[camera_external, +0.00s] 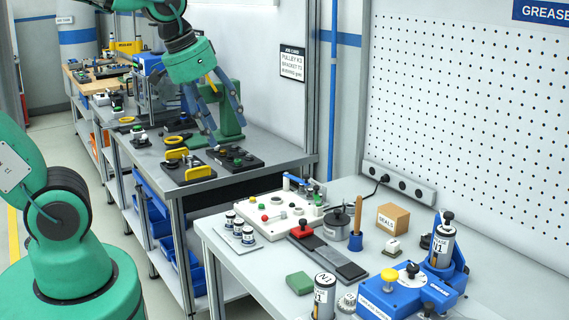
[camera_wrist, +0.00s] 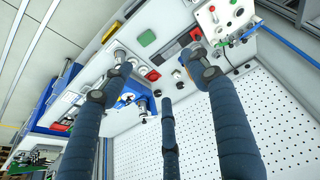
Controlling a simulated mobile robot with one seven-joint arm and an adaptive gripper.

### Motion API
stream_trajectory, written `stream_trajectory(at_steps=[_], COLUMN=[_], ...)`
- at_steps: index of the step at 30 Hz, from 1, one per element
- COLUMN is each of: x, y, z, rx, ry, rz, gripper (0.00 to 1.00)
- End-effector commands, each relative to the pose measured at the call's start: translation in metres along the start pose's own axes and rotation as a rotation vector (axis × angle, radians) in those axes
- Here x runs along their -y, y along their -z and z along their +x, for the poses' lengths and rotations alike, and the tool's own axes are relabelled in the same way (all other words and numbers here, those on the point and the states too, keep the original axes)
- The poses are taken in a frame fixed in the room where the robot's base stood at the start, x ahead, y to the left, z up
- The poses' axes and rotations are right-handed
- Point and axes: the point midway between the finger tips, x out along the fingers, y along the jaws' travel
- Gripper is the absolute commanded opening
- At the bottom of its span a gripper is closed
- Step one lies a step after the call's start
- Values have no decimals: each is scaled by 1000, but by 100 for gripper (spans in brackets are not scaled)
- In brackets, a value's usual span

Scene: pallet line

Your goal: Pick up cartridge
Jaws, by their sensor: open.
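A light grey cartridge marked N1 (camera_external: 325,295) with a dark top stands upright at the front edge of the near bench. A similar cartridge (camera_external: 441,245) stands upright in the blue fixture (camera_external: 372,301) at the right. My gripper (camera_external: 212,112) has its fingers spread, empty, high and far back from both cartridges. In the wrist view my gripper (camera_wrist: 158,74) shows three dark fingers apart with nothing between them. The blue fixture (camera_wrist: 130,92) shows beyond the left finger, which partly covers that area. Labels cannot be read there.
On the near bench are a green block (camera_external: 300,283), a SEALS carton (camera_external: 393,218), a grey pot (camera_external: 336,226), a blue holder with a handle (camera_external: 356,240) and a white board (camera_external: 262,209). Several small jars stand on a plate (camera_external: 238,241). A pegboard (camera_external: 470,130) rises behind.

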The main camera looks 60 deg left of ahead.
Motion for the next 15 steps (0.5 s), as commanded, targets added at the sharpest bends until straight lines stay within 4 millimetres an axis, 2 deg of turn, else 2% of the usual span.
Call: stream_trajectory(at_steps=[6,15], x=[-37,-95], y=[30,55], z=[32,87], rx=[85,190], ry=[-9,2], rz=[-38,-92], gripper=[59,59])
